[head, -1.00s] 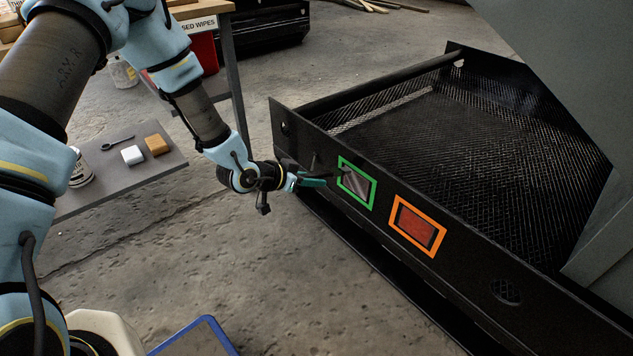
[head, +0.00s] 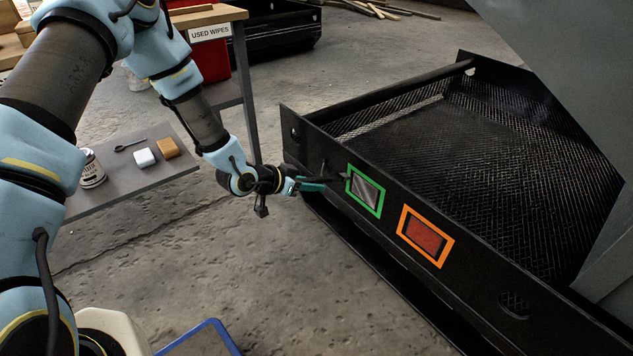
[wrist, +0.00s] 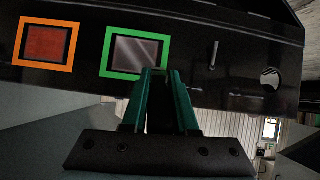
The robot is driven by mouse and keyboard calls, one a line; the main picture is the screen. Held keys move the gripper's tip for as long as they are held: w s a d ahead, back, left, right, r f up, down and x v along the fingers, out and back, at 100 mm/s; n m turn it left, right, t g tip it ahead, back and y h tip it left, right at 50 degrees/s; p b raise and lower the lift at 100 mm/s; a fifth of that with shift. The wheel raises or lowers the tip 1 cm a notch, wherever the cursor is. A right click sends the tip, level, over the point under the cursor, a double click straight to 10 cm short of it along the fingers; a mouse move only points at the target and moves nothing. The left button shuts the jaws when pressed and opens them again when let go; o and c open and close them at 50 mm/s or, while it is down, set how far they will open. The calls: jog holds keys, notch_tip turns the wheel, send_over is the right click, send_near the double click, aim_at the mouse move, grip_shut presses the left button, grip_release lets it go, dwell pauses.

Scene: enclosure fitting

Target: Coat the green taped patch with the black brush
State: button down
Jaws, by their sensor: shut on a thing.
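The green taped patch (head: 366,190) is a green tape frame around bare-looking grey metal on the black side panel; it also shows in the wrist view (wrist: 137,54). My gripper (head: 322,184) has teal fingers, which also show in the wrist view (wrist: 160,85). They are shut on the black brush (head: 341,176), whose dark end shows between the fingertips and the patch's left edge. Most of the brush is hidden by the fingers. I cannot tell whether its tip touches the panel. No dark coat shows inside the green frame.
An orange taped patch (head: 425,236) with a red-brown middle lies right of the green one. A small rod (wrist: 214,55) stands out of the panel near the green patch. A low grey table (head: 130,175) holds a can, a white block and a tan block.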

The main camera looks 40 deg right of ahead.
jog(key=shift+w+a+p, duration=0.1)
jog(key=shift+a+p, duration=0.3)
jog(key=shift+a, duration=2)
jog(key=shift+a+p, duration=0.35)
jog(key=shift+a, duration=1)
jog(key=shift+w, duration=0.15)
